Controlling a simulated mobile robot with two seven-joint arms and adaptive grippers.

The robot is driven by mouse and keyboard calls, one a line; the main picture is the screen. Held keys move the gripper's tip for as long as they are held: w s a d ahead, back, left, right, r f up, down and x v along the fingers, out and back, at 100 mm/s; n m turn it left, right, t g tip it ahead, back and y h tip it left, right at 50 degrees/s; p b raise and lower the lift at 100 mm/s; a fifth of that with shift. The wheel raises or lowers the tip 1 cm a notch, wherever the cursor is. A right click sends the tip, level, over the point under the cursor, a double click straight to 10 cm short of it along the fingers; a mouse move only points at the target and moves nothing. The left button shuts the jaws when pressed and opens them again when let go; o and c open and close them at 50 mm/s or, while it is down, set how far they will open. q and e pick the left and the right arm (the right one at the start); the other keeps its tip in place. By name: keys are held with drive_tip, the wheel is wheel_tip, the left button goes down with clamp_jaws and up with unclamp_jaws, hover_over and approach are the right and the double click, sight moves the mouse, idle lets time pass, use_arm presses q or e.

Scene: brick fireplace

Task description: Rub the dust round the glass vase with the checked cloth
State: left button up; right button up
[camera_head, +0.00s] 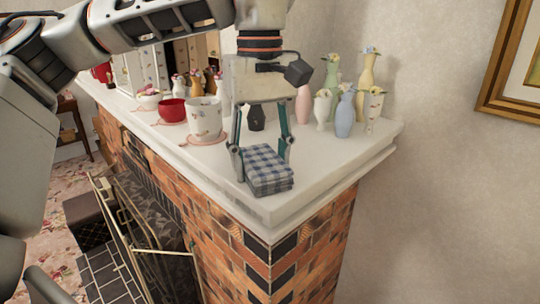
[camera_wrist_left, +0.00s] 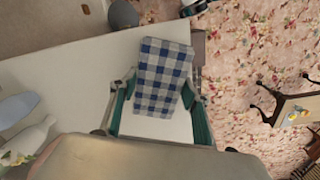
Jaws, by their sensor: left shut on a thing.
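The blue-and-white checked cloth (camera_head: 267,173) is a folded pad at the front corner of the white mantel shelf (camera_head: 330,178). My left gripper (camera_head: 264,152) points down from above and is shut on the cloth, one finger at each side. The left wrist view shows the cloth (camera_wrist_left: 163,78) between the teal fingers (camera_wrist_left: 158,98). Several vases stand behind and to the right, including a blue-grey one (camera_head: 345,116) and a pink one (camera_head: 303,104). I cannot tell which is glass. I cannot make out dust clearly. My right gripper is not in view.
A white patterned pot (camera_head: 204,119) and a red bowl (camera_head: 172,111) stand on the shelf left of my gripper. A small dark object (camera_head: 256,118) stands behind the fingers. The shelf's front edge drops to the brick fireplace (camera_head: 290,262). The shelf's right corner is bare.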

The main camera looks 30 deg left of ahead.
sight(245, 185)
use_arm(q)
drive_tip(key=shift+s+a, duration=0.35)
drive_tip(key=shift+s, duration=0.55)
drive_tip(key=shift+s+a, duration=0.3)
drive_tip(key=shift+s, duration=0.55)
drive_tip(key=shift+r, duration=0.1)
drive_tip(key=shift+r, duration=3)
drive_tip(key=shift+r, duration=1.5)
